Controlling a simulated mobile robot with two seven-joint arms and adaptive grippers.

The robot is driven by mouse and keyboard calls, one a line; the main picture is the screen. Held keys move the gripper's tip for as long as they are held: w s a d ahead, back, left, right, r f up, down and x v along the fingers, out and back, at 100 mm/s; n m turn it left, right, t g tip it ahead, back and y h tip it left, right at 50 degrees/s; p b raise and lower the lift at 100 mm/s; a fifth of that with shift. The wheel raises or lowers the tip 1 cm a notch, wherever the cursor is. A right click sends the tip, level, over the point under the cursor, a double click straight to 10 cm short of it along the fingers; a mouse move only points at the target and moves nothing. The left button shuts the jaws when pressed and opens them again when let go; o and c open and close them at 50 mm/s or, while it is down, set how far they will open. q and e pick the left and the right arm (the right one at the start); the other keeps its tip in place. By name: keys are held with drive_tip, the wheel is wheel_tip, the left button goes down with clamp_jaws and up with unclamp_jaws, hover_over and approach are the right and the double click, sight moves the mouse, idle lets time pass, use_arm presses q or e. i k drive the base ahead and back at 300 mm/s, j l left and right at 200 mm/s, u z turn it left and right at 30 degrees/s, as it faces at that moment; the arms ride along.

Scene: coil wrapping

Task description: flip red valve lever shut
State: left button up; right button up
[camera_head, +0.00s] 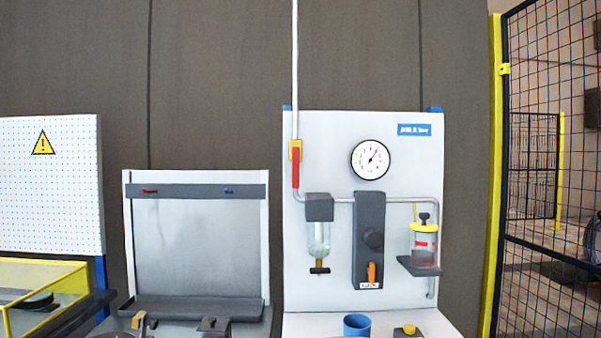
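The red valve lever (296,170) hangs straight down, in line with the thin vertical pipe (295,70) on the left side of the white panel (345,240). Its upper end meets a yellow valve body (295,144) on that pipe. Nothing touches the lever. Neither of my grippers shows in the head view.
A round gauge (370,159), a clear filter bowl (319,240), a dark block with an orange lever (372,272) and a yellow-lidded jar (424,244) are on the panel. A blue cup (357,325) stands below. A mesh fence (540,150) is at right.

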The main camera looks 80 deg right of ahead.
sight(295, 149)
drive_tip(key=z, duration=2.55)
